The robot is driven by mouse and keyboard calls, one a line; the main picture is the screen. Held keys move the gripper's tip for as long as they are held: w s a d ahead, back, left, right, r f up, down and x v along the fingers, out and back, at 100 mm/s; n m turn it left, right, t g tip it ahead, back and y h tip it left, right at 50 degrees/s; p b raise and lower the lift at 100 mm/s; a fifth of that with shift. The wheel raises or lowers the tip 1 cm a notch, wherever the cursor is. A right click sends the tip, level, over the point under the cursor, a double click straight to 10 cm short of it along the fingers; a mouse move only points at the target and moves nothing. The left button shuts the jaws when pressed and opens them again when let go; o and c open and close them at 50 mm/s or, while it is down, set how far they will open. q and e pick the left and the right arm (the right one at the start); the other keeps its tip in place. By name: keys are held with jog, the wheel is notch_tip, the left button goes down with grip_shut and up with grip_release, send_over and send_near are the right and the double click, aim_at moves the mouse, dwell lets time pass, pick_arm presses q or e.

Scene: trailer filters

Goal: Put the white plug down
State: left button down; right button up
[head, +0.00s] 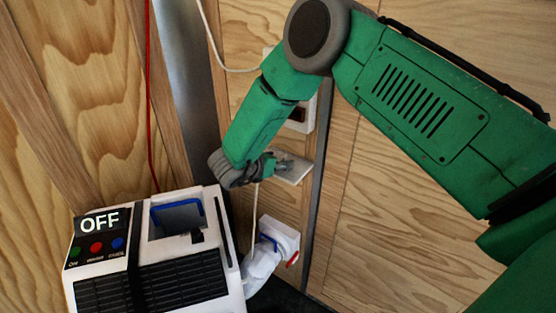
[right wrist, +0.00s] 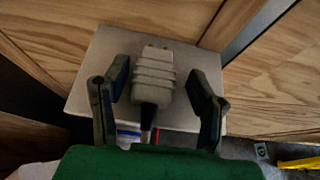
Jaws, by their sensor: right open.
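The white plug (right wrist: 153,75), greyish in this light with a ribbed body and dark cable end, lies on a small pale shelf (right wrist: 100,60) in the right wrist view. My right gripper (right wrist: 160,88) is open, with one finger on each side of the plug and a visible gap on both sides. In the head view my right gripper (head: 268,166) is at the shelf (head: 298,175) on the wooden wall, and the plug is small and partly hidden there. My left gripper is not in view.
A white machine (head: 222,237) with an OFF display and a blue handle stands at lower left. A smaller white unit (head: 283,234) with a blue handle sits below the shelf. A white wall box (head: 307,110) is above it. A red cable (head: 149,90) hangs at left.

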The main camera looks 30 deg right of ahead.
jog(key=r+v, duration=0.1)
jog(key=v, duration=1.2)
jog(key=s+f+n+t+y, duration=0.1)
jog(key=s+f+n+y, duration=0.35)
jog(key=f+n, duration=0.75)
jog(key=s+f+n+t+y, duration=0.25)
jog(key=s+f+n, duration=0.3)
jog(key=n, duration=1.25)
jog(key=s+d+f+n+g+y, duration=0.1)
jog(key=s+n+g, duration=0.3)
jog(key=s+n, duration=0.6)
jog(key=s+f+n+g+y, duration=0.3)
jog(key=s+n, duration=0.7)
jog(key=s, duration=0.5)
jog(key=shift+d+f+g, duration=0.3)
jog(key=shift+d+g, duration=0.05)
jog(key=shift+d, duration=0.05)
